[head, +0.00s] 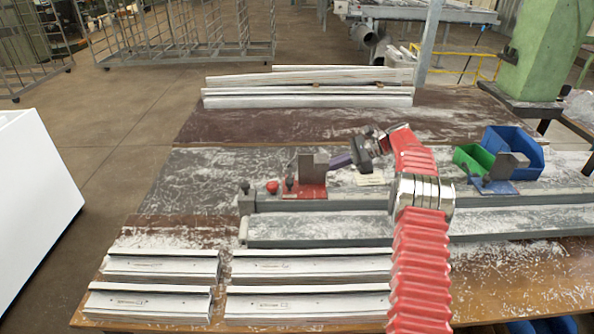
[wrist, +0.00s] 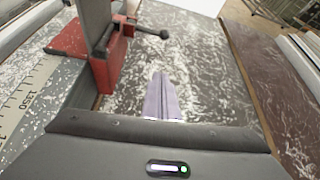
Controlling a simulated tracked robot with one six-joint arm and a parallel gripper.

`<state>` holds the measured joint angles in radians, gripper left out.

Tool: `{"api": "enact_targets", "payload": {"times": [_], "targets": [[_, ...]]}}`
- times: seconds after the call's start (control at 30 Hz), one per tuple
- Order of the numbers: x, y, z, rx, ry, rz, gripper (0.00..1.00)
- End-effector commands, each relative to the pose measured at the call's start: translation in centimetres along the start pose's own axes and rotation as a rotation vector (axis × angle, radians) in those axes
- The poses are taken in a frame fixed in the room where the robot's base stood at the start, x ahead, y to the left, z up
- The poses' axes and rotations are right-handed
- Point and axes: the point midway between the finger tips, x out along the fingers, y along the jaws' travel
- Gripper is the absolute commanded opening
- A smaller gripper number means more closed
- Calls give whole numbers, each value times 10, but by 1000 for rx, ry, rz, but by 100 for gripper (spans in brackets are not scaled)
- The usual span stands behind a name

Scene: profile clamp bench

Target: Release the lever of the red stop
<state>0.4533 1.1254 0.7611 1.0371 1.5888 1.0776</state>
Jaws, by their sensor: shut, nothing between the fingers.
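The red stop (head: 312,191) sits on the rail left of my gripper, with an upright grey plate (head: 313,168) on it. In the wrist view the red stop (wrist: 108,72) is at the upper left. Its lever (wrist: 163,34) has a dark ball knob and sticks out to the right, beyond my fingertips. My gripper (head: 333,162) points left and down, close to the right of the stop. Its purple fingers (wrist: 161,78) are together and empty, apart from the lever. In the head view I cannot clearly make out the lever.
A blue stop (head: 494,187) stands farther right on the rail, before a green bin (head: 472,160) and a blue bin (head: 526,150). Pale profiles lie at the front (head: 310,303) and back (head: 308,101). The dusty bench top left of the stop is mostly clear.

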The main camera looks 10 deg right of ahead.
Motion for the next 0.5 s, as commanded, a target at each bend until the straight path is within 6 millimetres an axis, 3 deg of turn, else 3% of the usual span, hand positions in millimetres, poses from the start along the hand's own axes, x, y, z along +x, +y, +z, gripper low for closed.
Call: {"api": "enact_targets", "payload": {"times": [0.5], "targets": [[7, 0, -1, 3, -2, 0, 0]]}}
